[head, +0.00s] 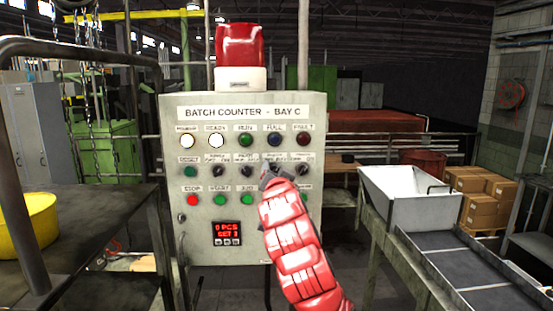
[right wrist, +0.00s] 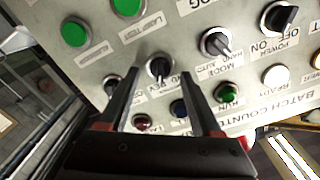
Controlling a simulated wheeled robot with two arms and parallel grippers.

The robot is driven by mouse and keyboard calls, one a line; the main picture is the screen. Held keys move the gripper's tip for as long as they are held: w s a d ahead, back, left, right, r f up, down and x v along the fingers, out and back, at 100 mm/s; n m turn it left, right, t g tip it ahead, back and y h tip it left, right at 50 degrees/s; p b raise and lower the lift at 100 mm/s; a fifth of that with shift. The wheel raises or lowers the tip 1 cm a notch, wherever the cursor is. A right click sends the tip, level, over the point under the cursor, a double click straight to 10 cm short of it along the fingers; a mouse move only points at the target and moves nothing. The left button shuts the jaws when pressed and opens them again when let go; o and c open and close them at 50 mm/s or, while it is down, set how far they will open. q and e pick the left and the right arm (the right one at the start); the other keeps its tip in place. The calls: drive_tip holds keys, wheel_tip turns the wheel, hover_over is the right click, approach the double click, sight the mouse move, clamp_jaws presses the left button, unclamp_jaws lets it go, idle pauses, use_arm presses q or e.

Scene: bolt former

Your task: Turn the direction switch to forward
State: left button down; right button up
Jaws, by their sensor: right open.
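The direction switch (right wrist: 159,66) is a black rotary knob on the grey control panel. Its label is partly hidden, with "REV" readable beside it in the right wrist view. My right gripper (right wrist: 158,70) is open, with one finger on each side of the knob in that view. I cannot tell whether the fingers touch it. In the head view my red right arm reaches up to the panel and its gripper (head: 272,172) covers this knob. The knob's exact setting is hard to read. My left gripper is not in view.
The mode switch (right wrist: 216,42) and power switch (right wrist: 279,17) sit close beside it. Lamps run above this row and a red stop button (head: 193,200) is below. A white bin (head: 410,205) and conveyor stand at right, a table with a yellow tub (head: 28,225) at left.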

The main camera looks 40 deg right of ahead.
drive_tip(key=shift+w+d, duration=0.15)
drive_tip(key=shift+w, duration=0.1)
clamp_jaws()
